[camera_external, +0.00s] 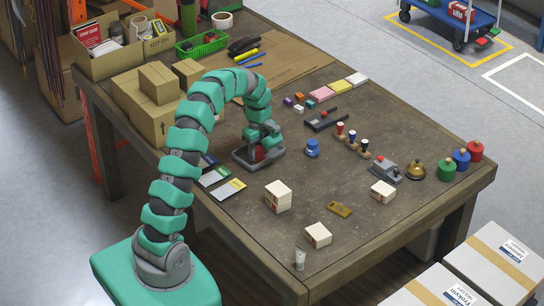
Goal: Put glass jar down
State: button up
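My gripper (264,142) points down low over the left middle part of the brown table (372,228). A small red thing (260,154) shows right at its fingertips, above a dark flat base (242,158). I cannot tell whether the fingers are closed on it, or whether it belongs to a jar. No glass jar can be made out for certain. A small pale container (300,259) stands upright near the table's front edge, apart from the gripper; its material is too small to tell.
White boxes (278,196) stand in the front half. A blue pot (312,148), stamps (352,138), a bell (416,169) and coloured bottles (461,159) stand to the right. Cardboard boxes (150,110) crowd the left.

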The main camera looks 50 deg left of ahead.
aim_at(259, 149)
jog(key=shift+o, duration=1.1)
notch_tip(259, 149, up, 12)
jog(key=p, duration=0.1)
jog(key=shift+r, duration=0.1)
